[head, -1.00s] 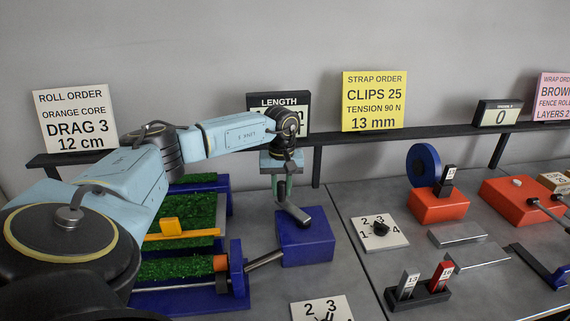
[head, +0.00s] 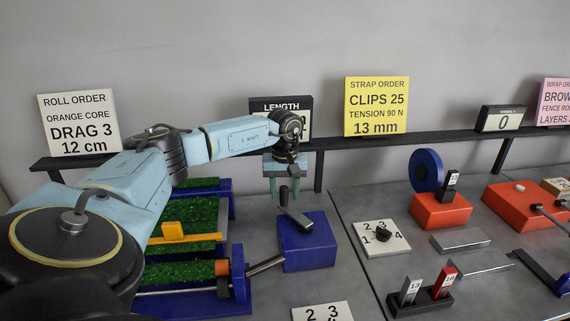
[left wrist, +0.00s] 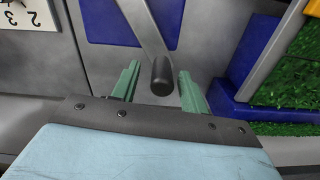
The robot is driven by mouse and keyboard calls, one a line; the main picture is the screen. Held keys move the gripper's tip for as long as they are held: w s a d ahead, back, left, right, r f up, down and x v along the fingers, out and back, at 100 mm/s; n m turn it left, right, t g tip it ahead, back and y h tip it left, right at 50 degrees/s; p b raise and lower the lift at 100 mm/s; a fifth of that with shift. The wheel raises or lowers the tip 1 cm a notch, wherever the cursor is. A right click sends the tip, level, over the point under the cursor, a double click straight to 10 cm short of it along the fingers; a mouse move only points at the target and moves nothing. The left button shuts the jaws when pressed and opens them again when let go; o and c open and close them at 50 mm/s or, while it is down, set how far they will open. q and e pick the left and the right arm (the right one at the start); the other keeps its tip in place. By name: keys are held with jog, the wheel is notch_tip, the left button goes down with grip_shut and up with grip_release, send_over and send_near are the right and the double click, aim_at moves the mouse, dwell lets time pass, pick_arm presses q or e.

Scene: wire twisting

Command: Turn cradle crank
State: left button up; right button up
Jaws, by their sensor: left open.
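The crank (head: 297,216) is a grey arm with a dark grip, mounted at a blue block (head: 318,250) beside the cradle (head: 239,275). The cradle is a blue frame with green turf and an orange core end (head: 221,268). My left gripper (head: 284,200) is open above the crank, fingers pointing down. In the left wrist view, the dark crank grip (left wrist: 162,76) lies between the two green fingers (left wrist: 158,85), with gaps on both sides. I cannot tell how deep the grip sits between them. My right gripper is not in view.
A yellow slider (head: 173,230) crosses the turf. Right of the blue block lie a numbered dial plate (head: 381,238), a red block with a blue disc (head: 426,170), and a black holder with tags (head: 420,303). A dark rail with order signs (head: 376,107) runs along the back.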

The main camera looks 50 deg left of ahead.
pick_arm(q)
notch_tip(320, 180, up, 13)
jog(key=p, duration=0.1)
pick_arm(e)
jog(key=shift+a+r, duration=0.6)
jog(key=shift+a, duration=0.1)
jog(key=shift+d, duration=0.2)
